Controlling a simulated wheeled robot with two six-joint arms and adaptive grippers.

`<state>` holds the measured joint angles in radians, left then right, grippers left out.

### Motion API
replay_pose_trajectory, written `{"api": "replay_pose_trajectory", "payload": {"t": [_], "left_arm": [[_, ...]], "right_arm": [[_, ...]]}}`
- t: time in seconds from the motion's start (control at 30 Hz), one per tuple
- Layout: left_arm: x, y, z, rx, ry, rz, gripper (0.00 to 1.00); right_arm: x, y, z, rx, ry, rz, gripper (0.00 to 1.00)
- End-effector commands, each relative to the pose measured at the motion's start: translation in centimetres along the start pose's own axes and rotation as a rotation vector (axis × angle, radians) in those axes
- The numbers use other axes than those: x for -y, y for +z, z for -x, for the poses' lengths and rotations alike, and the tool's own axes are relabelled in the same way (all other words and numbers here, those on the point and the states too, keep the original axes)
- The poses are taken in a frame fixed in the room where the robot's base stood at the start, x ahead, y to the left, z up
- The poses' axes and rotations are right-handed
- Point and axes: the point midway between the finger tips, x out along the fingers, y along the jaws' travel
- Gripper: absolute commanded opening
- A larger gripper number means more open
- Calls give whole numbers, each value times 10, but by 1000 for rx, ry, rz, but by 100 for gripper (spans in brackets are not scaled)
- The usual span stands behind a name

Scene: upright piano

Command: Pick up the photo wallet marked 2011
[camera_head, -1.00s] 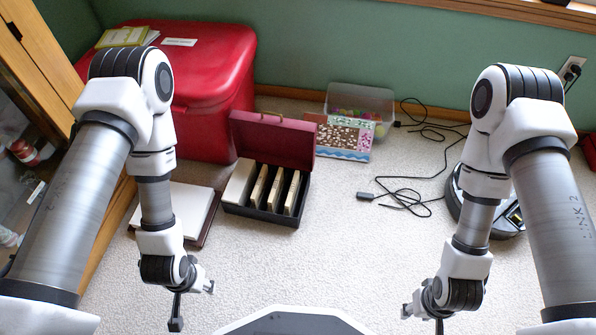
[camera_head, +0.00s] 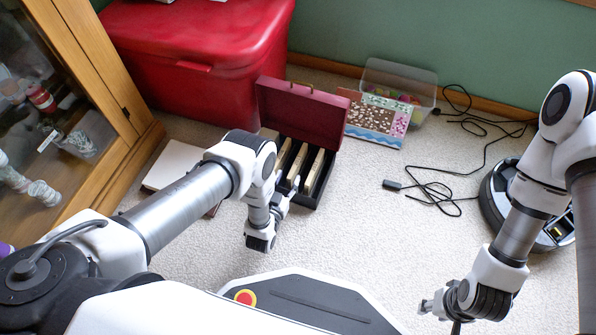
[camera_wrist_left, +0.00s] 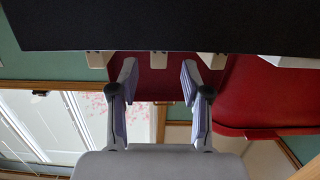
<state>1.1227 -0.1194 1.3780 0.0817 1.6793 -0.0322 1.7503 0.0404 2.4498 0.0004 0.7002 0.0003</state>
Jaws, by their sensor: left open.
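An open dark box with a red lid (camera_head: 300,112) stands on the carpet. Several cream photo wallets (camera_head: 315,172) stand upright in its slots, and no year marking is readable. My left gripper (camera_head: 287,205) is at the box's front edge, its jaws open and empty. In the left wrist view the open fingers (camera_wrist_left: 160,75) point toward the wallet ends (camera_wrist_left: 157,58) under the dark box edge (camera_wrist_left: 160,25). My forearm hides the box's left part. My right gripper (camera_head: 438,316) is open and empty over the carpet at lower right, well away from the box.
A red bin (camera_head: 200,60) stands behind the box. A white album (camera_head: 170,165) lies left of it, partly hidden by my arm. A patterned picture panel (camera_head: 378,122), a clear tub (camera_head: 400,80), a black cable (camera_head: 440,195) and a round robot vacuum (camera_head: 500,190) lie right.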

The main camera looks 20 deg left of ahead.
Motion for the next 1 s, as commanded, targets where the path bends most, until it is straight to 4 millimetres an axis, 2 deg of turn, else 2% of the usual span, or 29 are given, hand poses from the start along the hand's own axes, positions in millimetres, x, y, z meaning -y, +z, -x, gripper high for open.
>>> {"api": "replay_pose_trajectory", "payload": {"t": [0.27,0.43,0.53,0.7,0.73,0.8,0.87,1.0], "left_arm": [[-3,5,-37,-2,1,1,48],[-6,5,-67,-1,2,1,48],[-6,2,-76,2,2,1,48],[-5,-1,-76,3,1,1,48],[-5,-1,-76,3,1,1,44],[-5,0,-76,3,1,1,19],[-5,0,-76,3,1,1,0],[-5,0,-76,3,1,1,0]], "right_arm": [[-1,-1,-26,-3,0,-5,40],[-1,-2,-49,-6,1,-9,40],[-1,-3,-51,-7,1,-11,40],[-1,-3,-48,-8,1,-11,40],[-1,-3,-48,-8,1,-11,40],[-1,-3,-48,-8,1,-11,40],[-1,-3,-48,-8,1,-11,40],[-1,-3,-48,-7,1,-11,40]]}}
